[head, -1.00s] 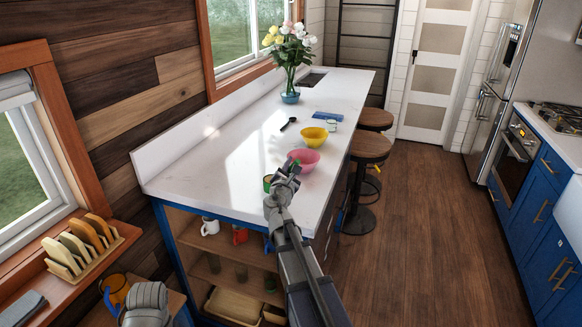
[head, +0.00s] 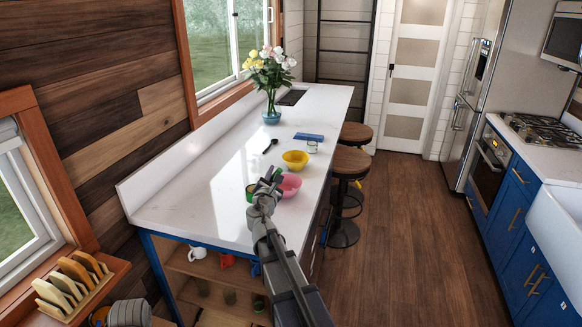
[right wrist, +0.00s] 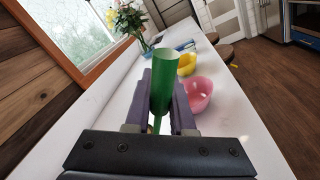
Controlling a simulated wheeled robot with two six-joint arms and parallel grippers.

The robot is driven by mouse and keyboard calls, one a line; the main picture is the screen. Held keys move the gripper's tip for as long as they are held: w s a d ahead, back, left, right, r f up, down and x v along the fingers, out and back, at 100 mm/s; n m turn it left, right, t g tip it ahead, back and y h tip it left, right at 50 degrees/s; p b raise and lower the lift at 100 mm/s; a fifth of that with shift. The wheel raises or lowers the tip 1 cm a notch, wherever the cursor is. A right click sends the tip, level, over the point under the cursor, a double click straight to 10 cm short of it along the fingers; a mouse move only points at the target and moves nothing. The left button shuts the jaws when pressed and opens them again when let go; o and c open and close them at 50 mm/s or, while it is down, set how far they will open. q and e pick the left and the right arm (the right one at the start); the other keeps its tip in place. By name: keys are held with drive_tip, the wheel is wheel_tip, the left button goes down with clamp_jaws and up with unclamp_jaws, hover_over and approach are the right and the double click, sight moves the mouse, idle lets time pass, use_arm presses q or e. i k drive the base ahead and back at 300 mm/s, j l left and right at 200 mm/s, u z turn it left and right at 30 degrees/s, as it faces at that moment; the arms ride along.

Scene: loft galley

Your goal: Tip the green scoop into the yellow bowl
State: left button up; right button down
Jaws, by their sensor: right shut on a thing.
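My right gripper (head: 268,184) is shut on the green scoop (right wrist: 167,80), over the white counter. The scoop shows as a green tube between the fingers in the right wrist view; its contents cannot be seen. In the head view the gripper partly hides the scoop (head: 250,193). The yellow bowl (head: 295,160) stands on the counter, beyond the gripper and apart from it. It also shows in the right wrist view (right wrist: 187,66), past the scoop and slightly right. My left gripper is not in view.
A pink bowl (head: 290,189) stands close to the right of my right gripper, nearer than the yellow bowl. A glass (head: 312,146), a blue item (head: 308,136), a black utensil (head: 271,145) and a flower vase (head: 271,115) stand or lie farther back. The counter's left part is clear.

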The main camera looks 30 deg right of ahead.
sight(296, 160)
drive_tip(key=l, duration=0.45)
drive_tip(key=k+l+u, duration=0.1)
drive_tip(key=l, duration=0.3)
drive_tip(key=l+u, duration=0.1)
drive_tip(key=l, duration=0.45)
drive_tip(key=l+u, duration=0.1)
drive_tip(key=l, duration=0.45)
drive_tip(key=k+l+u, duration=0.15)
drive_tip(key=l, duration=0.4)
drive_tip(key=l+u, duration=0.1)
drive_tip(key=l, duration=0.5)
drive_tip(key=i+l, duration=0.1)
drive_tip(key=l, duration=0.25)
drive_tip(key=i+l+u, duration=0.1)
drive_tip(key=l, duration=0.2)
drive_tip(key=i+l, duration=0.1)
drive_tip(key=l, duration=0.25)
